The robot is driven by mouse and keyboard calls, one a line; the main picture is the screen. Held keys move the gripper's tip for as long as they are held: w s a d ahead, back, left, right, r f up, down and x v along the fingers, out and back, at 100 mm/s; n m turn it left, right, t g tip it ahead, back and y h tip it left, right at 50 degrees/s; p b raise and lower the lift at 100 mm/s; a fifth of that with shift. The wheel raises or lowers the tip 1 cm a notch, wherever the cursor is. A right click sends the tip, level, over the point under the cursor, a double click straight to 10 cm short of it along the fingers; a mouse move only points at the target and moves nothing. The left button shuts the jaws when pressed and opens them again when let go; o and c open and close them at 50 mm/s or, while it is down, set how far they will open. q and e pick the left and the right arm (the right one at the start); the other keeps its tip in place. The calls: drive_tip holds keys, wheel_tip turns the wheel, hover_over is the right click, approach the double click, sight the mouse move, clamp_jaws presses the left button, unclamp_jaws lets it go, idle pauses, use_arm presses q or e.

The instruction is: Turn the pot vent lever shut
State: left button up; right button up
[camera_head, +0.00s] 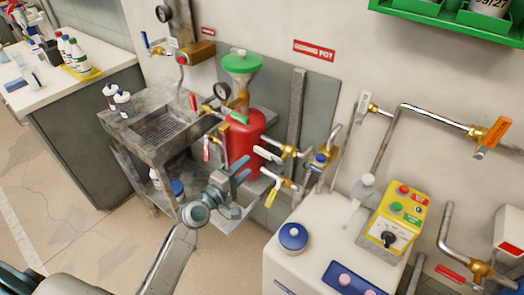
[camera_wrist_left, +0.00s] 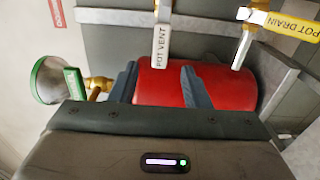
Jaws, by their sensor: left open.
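The pot vent lever is a pale grey handle marked "POT VENT" (camera_wrist_left: 161,46) in the left wrist view. In the head view it is the white handle (camera_head: 267,155) on a brass valve, right of the red pot (camera_head: 247,132). The red pot (camera_wrist_left: 225,86) lies behind my fingers in the wrist view. My left gripper (camera_head: 246,169) is open and empty, close in front of the pot. In the wrist view the lever's free end is just beyond the gap between my left fingertips (camera_wrist_left: 159,67); I see no contact. My right gripper is out of view.
The yellow "POT DRAIN" lever (camera_wrist_left: 290,27) is close by, below the vent lever in the head view (camera_head: 271,195). A green-lidded funnel (camera_head: 241,62) tops the pot. A metal bench (camera_head: 150,120) stands left; a white cabinet with a yellow control box (camera_head: 396,218) stands right.

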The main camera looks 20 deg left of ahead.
sight(261, 153)
use_arm(q)
drive_tip(key=p+x, duration=0.1)
drive_tip(key=x, duration=0.8)
drive_tip(key=shift+d+f, duration=0.1)
clamp_jaws()
